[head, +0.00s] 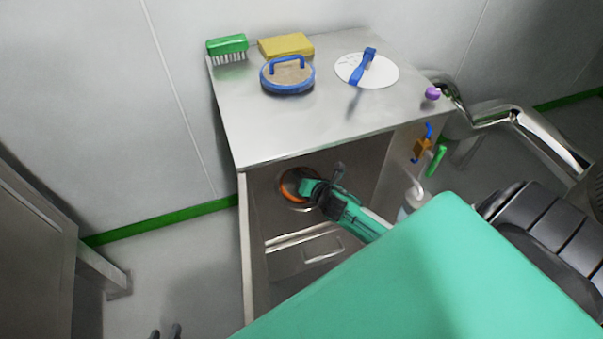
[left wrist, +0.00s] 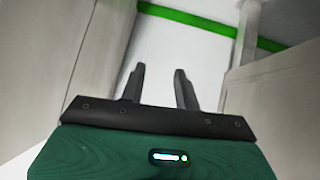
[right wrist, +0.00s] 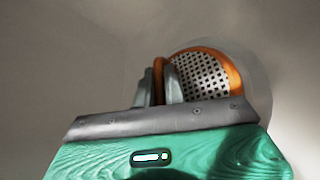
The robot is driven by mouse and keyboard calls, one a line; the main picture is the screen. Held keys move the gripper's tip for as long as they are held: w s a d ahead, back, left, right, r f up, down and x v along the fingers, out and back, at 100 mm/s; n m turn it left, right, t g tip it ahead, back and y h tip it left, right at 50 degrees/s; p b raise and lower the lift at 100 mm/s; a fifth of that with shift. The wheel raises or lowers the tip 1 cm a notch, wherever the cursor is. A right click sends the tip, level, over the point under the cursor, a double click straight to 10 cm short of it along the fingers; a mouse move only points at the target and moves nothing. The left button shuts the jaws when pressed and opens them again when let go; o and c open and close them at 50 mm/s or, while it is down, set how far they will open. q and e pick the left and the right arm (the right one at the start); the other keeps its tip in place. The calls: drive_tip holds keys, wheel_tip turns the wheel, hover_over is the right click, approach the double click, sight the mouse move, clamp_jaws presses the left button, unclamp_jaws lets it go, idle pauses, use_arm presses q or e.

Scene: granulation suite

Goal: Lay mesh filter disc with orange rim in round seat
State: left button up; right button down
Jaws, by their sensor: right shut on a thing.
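The mesh filter disc with the orange rim (right wrist: 237,75) shows in the right wrist view, its perforated grey face partly hidden by my fingers. My right gripper (right wrist: 160,85) is shut on an orange part at its near side. In the head view the disc's orange rim (head: 286,190) shows beside my right gripper (head: 313,189), in the cabinet's open front. A grey round outline, seemingly the round seat (right wrist: 263,75), surrounds the disc. I cannot tell whether the disc is flush in it. My left gripper (left wrist: 158,88) is open and empty; its fingertips show at the head view's bottom edge (head: 165,331).
The steel cabinet top (head: 240,125) carries a green brush (head: 227,45), a yellow sponge (head: 286,45), a blue-handled round lid (head: 288,76) and a white disc (head: 381,72) with a blue tool. A drawer handle (head: 324,250) sits below the opening. A steel pipe (head: 535,135) runs at right.

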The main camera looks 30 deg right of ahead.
drive_tip(key=c, duration=1.9)
unclamp_jaws()
drive_tip(key=shift+f, duration=0.15)
drive_tip(key=o, duration=0.4)
use_arm(q)
drive_tip(key=shift+d, duration=0.15)
use_arm(e)
drive_tip(key=shift+r, duration=0.25)
